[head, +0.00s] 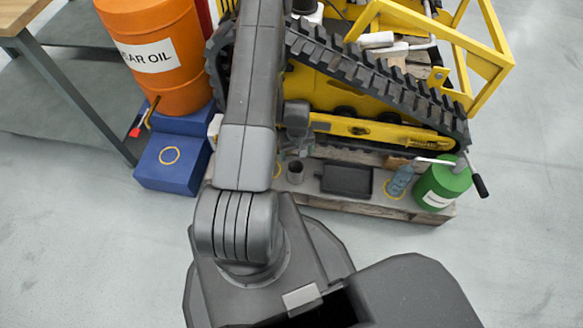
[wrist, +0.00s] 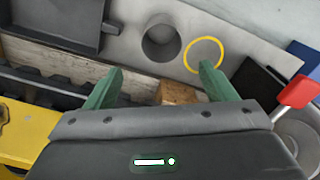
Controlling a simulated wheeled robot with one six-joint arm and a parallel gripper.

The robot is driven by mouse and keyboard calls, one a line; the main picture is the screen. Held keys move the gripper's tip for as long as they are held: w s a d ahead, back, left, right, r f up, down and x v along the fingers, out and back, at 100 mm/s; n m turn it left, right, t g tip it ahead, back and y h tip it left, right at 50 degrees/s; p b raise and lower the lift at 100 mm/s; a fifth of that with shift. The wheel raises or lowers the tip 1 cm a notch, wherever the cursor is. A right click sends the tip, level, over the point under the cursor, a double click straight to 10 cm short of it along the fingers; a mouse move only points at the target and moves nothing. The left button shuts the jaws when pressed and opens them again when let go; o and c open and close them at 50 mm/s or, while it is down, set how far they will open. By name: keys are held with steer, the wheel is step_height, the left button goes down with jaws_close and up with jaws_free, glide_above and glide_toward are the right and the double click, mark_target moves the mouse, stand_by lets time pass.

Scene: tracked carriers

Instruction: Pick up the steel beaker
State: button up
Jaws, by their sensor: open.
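The steel beaker (head: 295,173) is a small grey open-topped cylinder standing on a grey mat (head: 310,192) on the pallet. In the wrist view the beaker (wrist: 161,38) shows from above, near the top middle, with its dark mouth visible. My gripper (wrist: 162,67) has green fingers spread wide apart, with nothing between them. The fingertips appear just short of the beaker, roughly on either side of its line, and look apart from it. In the head view my gripper (head: 297,148) hangs just behind the beaker, partly hidden and small.
A black tray (head: 346,180) lies right of the beaker. A yellow ring (wrist: 203,54) marks bare mat beside it. A blue bottle (head: 400,181) and green can (head: 441,186) stand farther right. A yellow tracked carrier (head: 383,130) is close behind. Blue steps (head: 172,162) are left.

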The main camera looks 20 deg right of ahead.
mark_target(296, 164)
step_height(296, 164, down, 8)
steer(key=shift+f+b, duration=0.15)
steer(key=shift+b, duration=0.75)
steer(key=f, duration=0.1)
steer(key=f+b, duration=0.1)
steer(key=f, duration=0.3)
steer(key=shift+s+a+f+b, duration=0.1)
steer(key=shift+s+a+b, duration=0.05)
steer(key=shift+s+b, duration=0.15)
steer(key=shift+c, duration=0.3)
steer(key=c, duration=1)
